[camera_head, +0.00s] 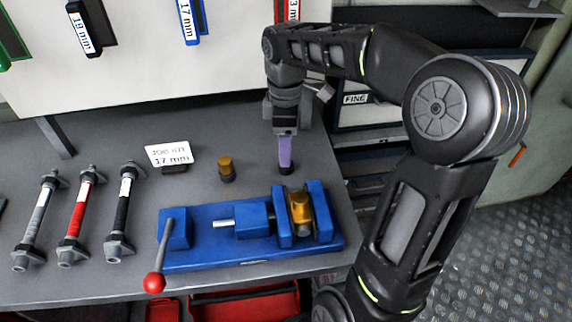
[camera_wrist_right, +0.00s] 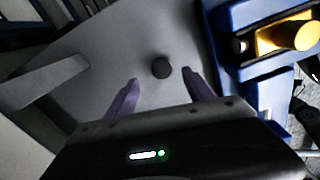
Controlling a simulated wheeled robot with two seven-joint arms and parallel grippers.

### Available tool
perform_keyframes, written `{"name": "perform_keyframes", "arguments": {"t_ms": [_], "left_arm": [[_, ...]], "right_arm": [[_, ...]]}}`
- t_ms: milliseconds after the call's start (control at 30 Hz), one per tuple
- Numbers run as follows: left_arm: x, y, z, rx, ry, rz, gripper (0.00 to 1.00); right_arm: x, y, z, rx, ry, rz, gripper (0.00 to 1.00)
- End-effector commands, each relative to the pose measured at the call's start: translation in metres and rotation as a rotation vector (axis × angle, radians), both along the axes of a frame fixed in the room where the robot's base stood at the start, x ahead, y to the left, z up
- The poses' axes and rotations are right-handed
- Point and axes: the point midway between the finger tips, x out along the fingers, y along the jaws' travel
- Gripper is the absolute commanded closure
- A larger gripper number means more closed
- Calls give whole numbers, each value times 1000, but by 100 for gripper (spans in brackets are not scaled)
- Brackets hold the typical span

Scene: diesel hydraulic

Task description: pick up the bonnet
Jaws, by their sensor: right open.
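A small dark round piece (camera_head: 286,168), which I take to be the bonnet, stands on the grey bench behind the blue vise. My right gripper (camera_head: 285,158) points down right over it, its purple fingers partly hiding it in the head view. In the right wrist view the dark piece (camera_wrist_right: 161,68) shows as a round top between the two open fingertips (camera_wrist_right: 160,77), with a gap on each side. The fingers hold nothing. My left gripper is not in view.
A blue vise (camera_head: 250,250) holds a brass part (camera_head: 300,212) just in front of the dark piece. A brass-and-dark piece (camera_head: 226,168) and a "17 mm" card (camera_head: 170,156) stand to the left. Several rods lie further left. The panel (camera_head: 230,60) rises behind.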

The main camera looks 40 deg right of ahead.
Motion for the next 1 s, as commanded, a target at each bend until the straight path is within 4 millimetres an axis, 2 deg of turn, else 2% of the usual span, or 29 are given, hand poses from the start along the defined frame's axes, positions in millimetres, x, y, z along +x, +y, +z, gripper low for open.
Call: {"name": "perform_keyframes", "arguments": {"t_ms": [167,400,500,1000], "left_arm": [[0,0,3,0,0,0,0],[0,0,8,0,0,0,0],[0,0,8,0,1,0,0],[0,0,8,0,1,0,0]], "right_arm": [[-2,0,-9,0,4,-1,39],[-5,1,-44,1,4,-1,39],[-4,1,-51,0,1,-1,39],[-4,1,-52,0,0,0,39]]}}
